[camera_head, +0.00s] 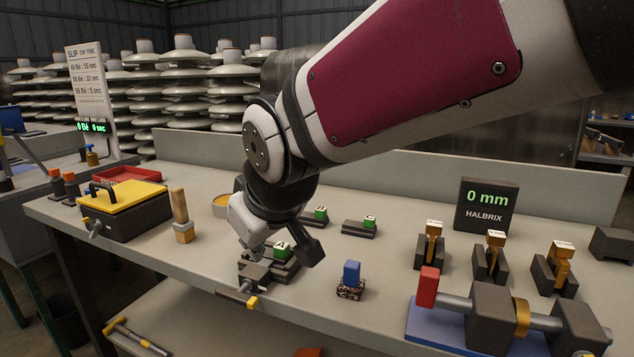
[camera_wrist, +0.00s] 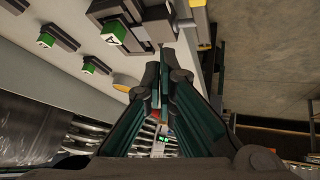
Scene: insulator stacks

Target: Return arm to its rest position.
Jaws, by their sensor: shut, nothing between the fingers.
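My arm reaches in from the upper right of the head view and bends down over the workbench (camera_head: 400,185). In the wrist view my gripper (camera_wrist: 165,72) is shut, with its fingers together and nothing between them. In the head view the wrist is low over the bench, close to a dark fixture (camera_head: 255,273) with a green-topped block (camera_head: 282,250). The fingers are hard to make out there, and I cannot tell whether they touch anything. The same block shows in the wrist view (camera_wrist: 115,32), just beyond and left of the fingertips.
Two more green-marked blocks (camera_head: 320,213) (camera_head: 370,222) lie behind the wrist. A yellow-lidded box (camera_head: 125,197) and a wooden-handled brush (camera_head: 181,215) stand left. A blue-topped block (camera_head: 351,273), brass gauges in dark holders (camera_head: 492,255) and a shaft fixture (camera_head: 490,315) are right.

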